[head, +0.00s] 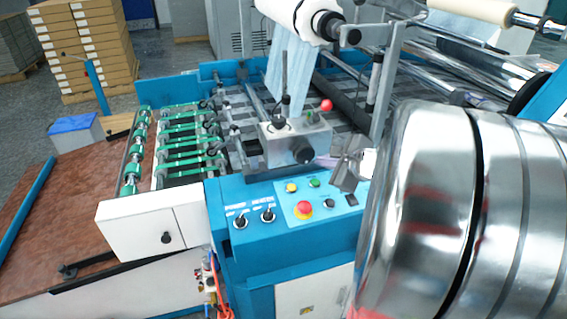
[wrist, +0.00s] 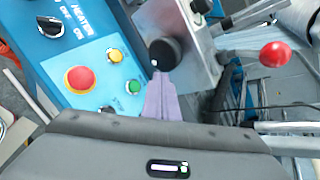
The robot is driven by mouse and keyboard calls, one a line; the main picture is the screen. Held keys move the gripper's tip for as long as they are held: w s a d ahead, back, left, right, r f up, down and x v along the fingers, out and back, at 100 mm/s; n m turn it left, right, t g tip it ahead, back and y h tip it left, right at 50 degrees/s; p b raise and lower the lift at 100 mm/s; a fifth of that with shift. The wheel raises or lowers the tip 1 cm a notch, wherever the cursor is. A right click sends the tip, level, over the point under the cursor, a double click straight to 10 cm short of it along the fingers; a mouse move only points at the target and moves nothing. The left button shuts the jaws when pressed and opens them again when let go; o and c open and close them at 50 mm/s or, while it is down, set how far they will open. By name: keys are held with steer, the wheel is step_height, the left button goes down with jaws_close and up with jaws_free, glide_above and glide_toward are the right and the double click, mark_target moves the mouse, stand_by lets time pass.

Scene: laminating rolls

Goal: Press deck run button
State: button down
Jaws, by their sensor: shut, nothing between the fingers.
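The blue control panel (head: 262,235) carries a green button (head: 314,183), a yellow button (head: 291,187) and a red mushroom button (head: 304,209). In the wrist view the green button (wrist: 133,87) lies just left of my gripper (wrist: 158,76), with the yellow button (wrist: 114,56) and red mushroom button (wrist: 79,80) further left. No deck run label is readable. My gripper's purple fingers are shut and empty. In the head view my gripper (head: 322,161) is near the panel's back edge, beside the metal box; contact with a button is not visible.
A metal box (head: 292,138) with a black knob (wrist: 165,53) stands right behind the panel. A red ball-ended lever (wrist: 274,54) rises nearby. Two selector switches (head: 240,222) sit on the panel's left. Green-belted rollers (head: 185,145) lie further left.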

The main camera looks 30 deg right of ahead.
mark_target(315, 183)
steer(key=shift+w+d+f, duration=0.1)
steer(key=shift+w+f, duration=0.1)
steer(key=shift+f, duration=0.8)
steer(key=shift+w+d+f, duration=0.1)
steer(key=shift+w+f, duration=0.1)
steer(key=shift+f, duration=0.75)
steer(key=shift+w+f, duration=0.2)
steer(key=shift+f, duration=0.8)
